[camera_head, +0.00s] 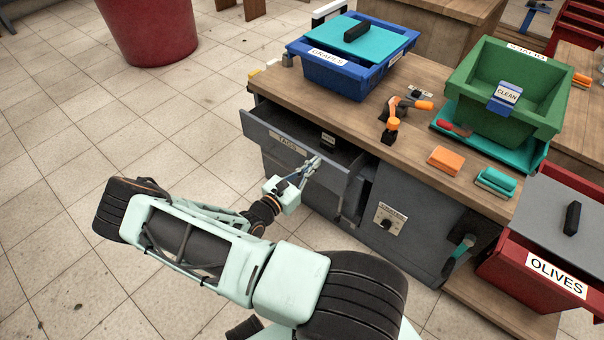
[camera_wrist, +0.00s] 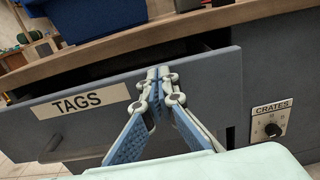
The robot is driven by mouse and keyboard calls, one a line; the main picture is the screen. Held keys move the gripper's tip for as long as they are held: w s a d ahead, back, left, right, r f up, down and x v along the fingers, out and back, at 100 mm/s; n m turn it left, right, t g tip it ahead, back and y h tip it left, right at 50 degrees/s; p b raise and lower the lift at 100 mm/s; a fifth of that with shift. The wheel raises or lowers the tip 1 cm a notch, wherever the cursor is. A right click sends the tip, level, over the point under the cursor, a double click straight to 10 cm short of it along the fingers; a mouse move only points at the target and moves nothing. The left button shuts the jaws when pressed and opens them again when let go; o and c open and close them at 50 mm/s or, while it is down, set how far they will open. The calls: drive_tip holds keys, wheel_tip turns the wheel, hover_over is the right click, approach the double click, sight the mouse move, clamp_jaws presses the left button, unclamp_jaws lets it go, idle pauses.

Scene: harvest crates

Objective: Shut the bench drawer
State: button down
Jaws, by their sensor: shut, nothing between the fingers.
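The bench drawer (camera_head: 279,145) is grey with a "TAGS" label and stands pulled out from the bench (camera_head: 340,105). Its open inside shows in the head view, with a small dark item in it. In the wrist view the drawer front (camera_wrist: 205,85) fills the middle, and a dark gap shows above it. My gripper (camera_head: 314,162) is at the drawer front, right of the label. In the wrist view my gripper (camera_wrist: 160,75) has its fingertips together, with nothing between them. The tips overlap the drawer front near its top edge; I cannot tell whether they touch it.
On the bench top stand a blue GRAPES crate (camera_head: 340,80), a green crate (camera_head: 548,105), an orange-handled tool (camera_head: 393,123) and brushes. A red OLIVES crate (camera_head: 520,262) is at the right. A dial panel (camera_head: 389,217) is right of the drawer. Open floor lies left.

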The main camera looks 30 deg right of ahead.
drive_tip(key=x, duration=1.1)
drive_tip(key=shift+d, duration=0.1)
drive_tip(key=shift+p, duration=0.3)
